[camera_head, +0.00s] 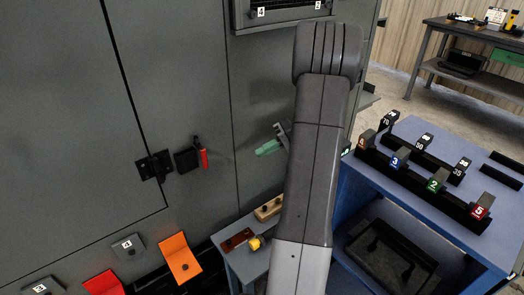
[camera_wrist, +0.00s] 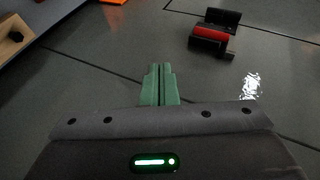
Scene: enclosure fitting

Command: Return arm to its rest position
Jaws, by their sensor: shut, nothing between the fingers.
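My arm crosses the middle of the head view and hides part of the cabinet and the tables behind it. My gripper (camera_head: 268,148) shows to the left of the arm, its green fingers in front of the grey cabinet (camera_head: 185,95). In the wrist view, the green fingers (camera_wrist: 159,84) are together with nothing between them. The gripper looks apart from the cabinet face, though the exact gap is hard to tell. A red and black latch handle (camera_head: 203,158) is on the cabinet, left of the gripper; it also shows in the wrist view (camera_wrist: 211,34).
A blue table (camera_head: 420,140) at right bears numbered blocks in black racks. A small table (camera_head: 250,268) below the arm holds a wooden block (camera_head: 268,208) and a yellow item (camera_head: 254,243). Orange (camera_head: 180,258) and red (camera_head: 104,284) panels are at lower left. A workbench (camera_head: 470,35) stands farther back.

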